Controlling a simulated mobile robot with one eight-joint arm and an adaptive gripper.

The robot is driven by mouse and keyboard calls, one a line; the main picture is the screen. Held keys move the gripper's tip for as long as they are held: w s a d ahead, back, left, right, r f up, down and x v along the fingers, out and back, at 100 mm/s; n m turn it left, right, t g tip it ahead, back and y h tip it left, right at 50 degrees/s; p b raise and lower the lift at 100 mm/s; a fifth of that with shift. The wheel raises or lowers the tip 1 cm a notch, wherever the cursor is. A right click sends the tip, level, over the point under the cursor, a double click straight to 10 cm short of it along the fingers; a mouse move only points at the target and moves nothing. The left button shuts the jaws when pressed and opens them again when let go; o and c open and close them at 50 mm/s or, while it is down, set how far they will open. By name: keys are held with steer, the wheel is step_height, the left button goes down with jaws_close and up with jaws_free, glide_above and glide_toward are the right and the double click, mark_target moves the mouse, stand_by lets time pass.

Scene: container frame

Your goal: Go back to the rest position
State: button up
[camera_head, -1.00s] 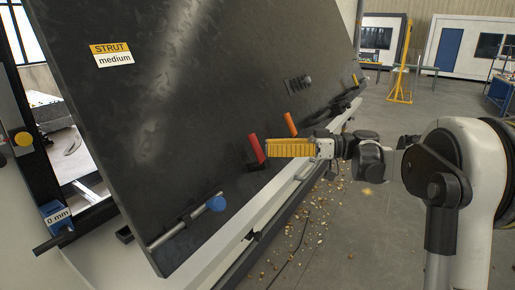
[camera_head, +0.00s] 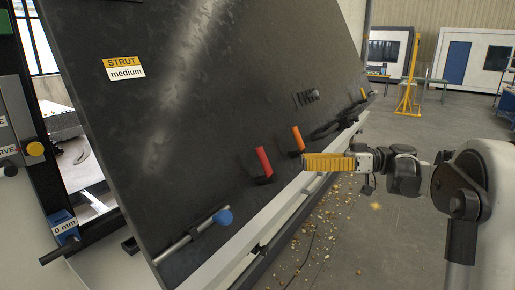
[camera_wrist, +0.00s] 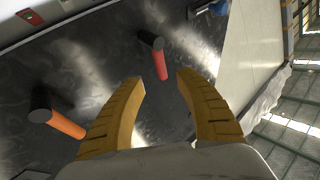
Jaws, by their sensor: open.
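My gripper (camera_head: 328,162) has yellow ribbed fingers and is empty, in front of the dark tilted panel (camera_head: 200,110) in the head view. In the wrist view its two fingers (camera_wrist: 160,85) stand apart, with bare panel between their tips. A red handle (camera_head: 263,161) sticks out of the panel to the left of the fingers; in the wrist view it lies beyond the tips (camera_wrist: 160,64). An orange handle (camera_head: 298,139) shows just left of and above the fingers, and in the wrist view at the left (camera_wrist: 66,125). Neither handle is held.
A blue-ended rod (camera_head: 222,217) sits low on the panel. A "STRUT medium" label (camera_head: 124,68) is at upper left. A yellow knob (camera_head: 35,148) and a "0 mm" label (camera_head: 65,226) are on the left frame. Open floor (camera_head: 385,250) with scattered chips lies to the right.

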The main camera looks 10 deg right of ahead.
steer(key=s+a+f+m+h+b, duration=0.75)
steer(key=s+a+f, duration=0.3)
steer(key=f, duration=0.35)
steer(key=s+d+f+m+t+h+b, duration=0.1)
steer(key=s+d+f+m+h+b, duration=0.1)
steer(key=s+f+h+b, duration=0.2)
steer(key=s+d+f+m+t+h+b, duration=0.2)
steer(key=s+f+h+b, duration=0.3)
steer(key=s+f, duration=0.6)
step_height(320, 180, down, 5)
steer(key=shift+s+d+f+m+t+h, duration=0.2)
steer(key=shift+d+m+t+h, duration=0.15)
steer(key=shift+d+m, duration=0.35)
